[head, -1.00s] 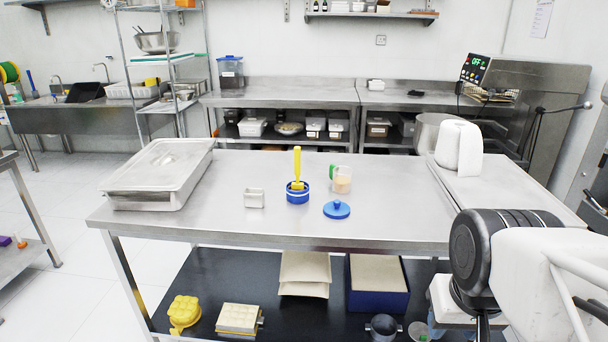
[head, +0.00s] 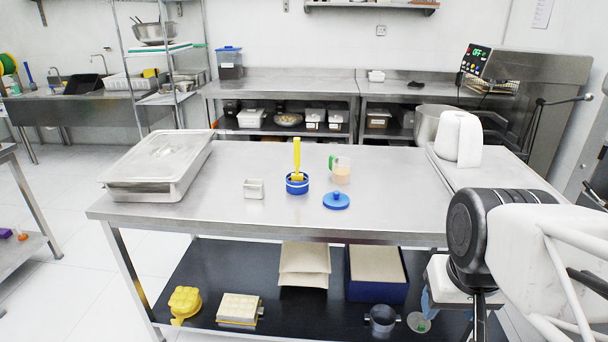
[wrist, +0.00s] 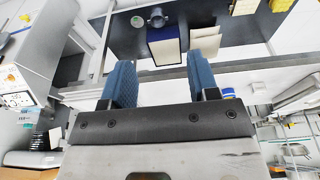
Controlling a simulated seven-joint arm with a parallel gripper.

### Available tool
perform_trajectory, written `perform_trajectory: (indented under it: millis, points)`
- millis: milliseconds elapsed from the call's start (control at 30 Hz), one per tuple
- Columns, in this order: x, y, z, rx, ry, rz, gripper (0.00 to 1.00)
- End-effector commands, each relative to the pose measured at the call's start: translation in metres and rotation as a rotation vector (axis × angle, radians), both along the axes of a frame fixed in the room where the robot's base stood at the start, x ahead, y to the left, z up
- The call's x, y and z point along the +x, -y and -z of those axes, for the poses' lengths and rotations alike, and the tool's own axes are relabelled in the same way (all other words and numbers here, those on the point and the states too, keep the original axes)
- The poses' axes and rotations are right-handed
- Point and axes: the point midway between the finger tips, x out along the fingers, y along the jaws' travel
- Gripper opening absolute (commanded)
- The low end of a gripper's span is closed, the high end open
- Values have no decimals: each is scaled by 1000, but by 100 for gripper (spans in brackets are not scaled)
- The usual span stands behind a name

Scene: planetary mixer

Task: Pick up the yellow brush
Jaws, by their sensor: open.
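The yellow brush (head: 297,160) stands upright in a blue round container (head: 297,184) on the steel table (head: 250,225), near its middle. Its bristle end is hidden inside the container. My gripper (wrist: 162,75) is open and empty in the wrist view, with two blue fingers apart. My arm is at the lower right of the head view, well away from the brush and beyond the table's front edge.
A blue lid (head: 336,201), a measuring cup (head: 341,171) with a green handle and a small metal holder (head: 253,189) stand around the container. A large lidded steel pan (head: 158,168) is at left. Several items fill the lower shelf (head: 215,270).

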Motion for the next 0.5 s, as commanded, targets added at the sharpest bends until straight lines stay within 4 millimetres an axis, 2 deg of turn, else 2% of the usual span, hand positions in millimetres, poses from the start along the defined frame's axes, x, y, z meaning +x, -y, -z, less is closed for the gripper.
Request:
perform_trajectory:
  millis: [267, 500]
  points:
    - [45, -7, -28, -9, -16, -59, 55]
    - [100, -16, -58, -19, -32, -131, 55]
